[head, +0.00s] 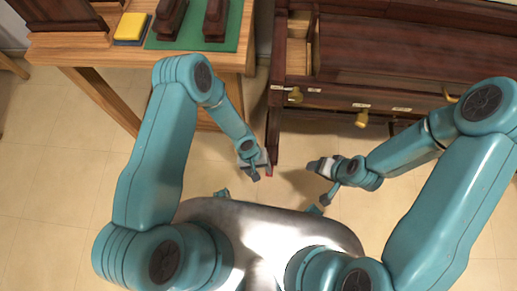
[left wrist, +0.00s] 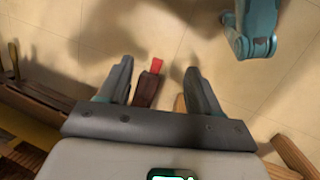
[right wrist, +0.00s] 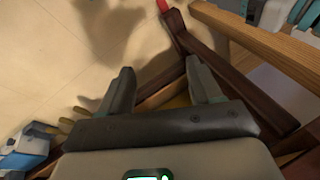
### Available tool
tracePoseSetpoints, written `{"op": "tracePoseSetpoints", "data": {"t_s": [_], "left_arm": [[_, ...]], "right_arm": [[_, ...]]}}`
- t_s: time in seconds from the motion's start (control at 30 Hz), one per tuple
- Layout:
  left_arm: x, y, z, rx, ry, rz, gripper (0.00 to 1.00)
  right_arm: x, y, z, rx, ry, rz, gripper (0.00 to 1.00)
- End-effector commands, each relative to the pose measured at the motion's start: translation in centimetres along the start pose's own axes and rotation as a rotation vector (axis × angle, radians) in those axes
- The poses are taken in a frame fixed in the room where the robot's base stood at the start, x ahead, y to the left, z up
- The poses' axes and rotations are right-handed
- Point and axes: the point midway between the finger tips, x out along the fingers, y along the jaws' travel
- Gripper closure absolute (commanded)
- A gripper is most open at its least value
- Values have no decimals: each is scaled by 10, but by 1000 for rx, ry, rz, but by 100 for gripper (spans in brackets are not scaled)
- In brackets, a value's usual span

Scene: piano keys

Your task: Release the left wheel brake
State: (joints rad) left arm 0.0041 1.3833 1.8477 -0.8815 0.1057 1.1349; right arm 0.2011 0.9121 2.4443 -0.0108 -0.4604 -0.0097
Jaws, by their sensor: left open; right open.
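The dark wooden piano (head: 400,60) stands at the upper right of the head view. A small red brake tab (head: 269,173) shows at the foot of its left leg (head: 273,130). In the left wrist view the red tab (left wrist: 157,66) sits at the end of a dark wooden leg. My left gripper (head: 258,168) is open beside the tab; in its wrist view the tab shows between the fingers, apart from both. My right gripper (head: 318,166) is open and empty, right of the leg. The red tab (right wrist: 163,6) shows at the top edge of the right wrist view.
A wooden table (head: 60,47) stands at the upper left, with a green mat (head: 190,44), dark blocks and a yellow-topped block (head: 131,27). Brass knobs (head: 361,119) stick out from the piano front. The tiled floor (head: 60,160) is clear at the left.

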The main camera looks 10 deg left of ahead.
Motion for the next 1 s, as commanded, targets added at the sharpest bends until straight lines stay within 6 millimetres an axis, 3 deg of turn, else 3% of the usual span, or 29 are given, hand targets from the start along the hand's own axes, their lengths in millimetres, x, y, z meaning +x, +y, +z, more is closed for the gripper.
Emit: {"op": "tracePoseSetpoints", "data": {"t_s": [0.03, 0.1, 0.13, 0.2, 0.27, 0.4, 0.5, 0.8, 1.0], "left_arm": [[0, 0, 0, 1, 0, 0, 39], [-1, -2, -2, -8, 3, 2, 62], [-5, -3, -7, -15, 13, 5, 66], [-19, -8, -18, -41, 38, 15, 66], [-36, -18, -17, -100, 39, 24, 66], [-79, -32, 18, -249, 19, 110, 66], [-98, -36, 40, -256, 36, 157, 66], [-117, -48, 77, -145, 106, 156, 66], [-118, -54, 79, -14, 158, 123, 66]], "right_arm": [[0, 0, 0, 0, 0, 0, 36], [0, 0, 0, -1, 0, 0, 36], [0, 0, 0, -2, -1, -1, 36], [1, -2, 3, -6, -7, -2, 36], [2, -3, 7, -10, -19, -3, 36], [3, -5, 28, -17, -79, -5, 36], [2, -6, 41, -19, -118, -5, 36], [0, -7, 60, -14, -182, -4, 36], [-2, -6, 65, -10, -202, -3, 36]]}}
